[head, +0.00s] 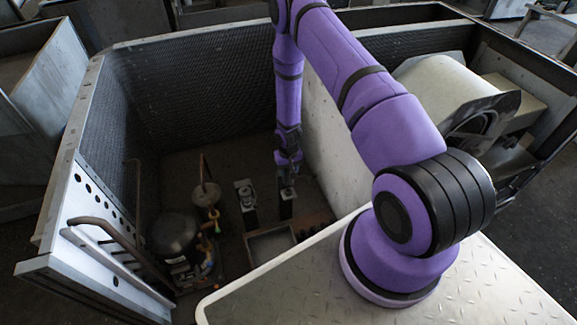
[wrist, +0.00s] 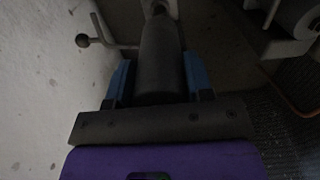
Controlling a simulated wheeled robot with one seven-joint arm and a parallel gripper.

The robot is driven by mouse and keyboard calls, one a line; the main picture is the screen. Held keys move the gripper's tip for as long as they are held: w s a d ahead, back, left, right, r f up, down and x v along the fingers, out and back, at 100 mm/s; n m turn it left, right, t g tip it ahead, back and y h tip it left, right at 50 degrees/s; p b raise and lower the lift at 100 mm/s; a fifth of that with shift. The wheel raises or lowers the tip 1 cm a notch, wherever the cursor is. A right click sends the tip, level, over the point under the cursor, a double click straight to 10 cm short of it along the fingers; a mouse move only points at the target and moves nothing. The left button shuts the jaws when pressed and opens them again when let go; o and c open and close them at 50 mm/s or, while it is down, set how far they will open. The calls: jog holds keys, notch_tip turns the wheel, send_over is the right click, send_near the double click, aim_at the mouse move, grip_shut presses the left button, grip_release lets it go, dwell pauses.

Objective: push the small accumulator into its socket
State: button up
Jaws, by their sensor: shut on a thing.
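My gripper (wrist: 160,80) has its two blue fingers on either side of a dark grey cylinder, which I take for the small accumulator (wrist: 161,55). The cylinder runs lengthwise away from the palm, and its far end meets a paler round part (wrist: 160,8). In the head view my gripper (head: 287,172) points down inside the housing, just above a dark upright block (head: 287,210). The cylinder is hard to make out there. I cannot tell which part is the socket or whether the cylinder is seated in it.
A second dark block (head: 248,213) with a silver top stands to the left. Further left are a copper-brown canister (head: 206,194) and a black dome (head: 174,235) with pipes. An open tray (head: 270,246) lies in front. A pale partition (head: 340,140) rises close on the right.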

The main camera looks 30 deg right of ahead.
jog(key=shift+f, duration=1.65)
jog(key=shift+f, duration=1.45)
dwell(1.2)
dwell(0.4)
jog(key=o, duration=1.7)
jog(key=shift+r, duration=3.55)
jog(key=shift+s, duration=0.15)
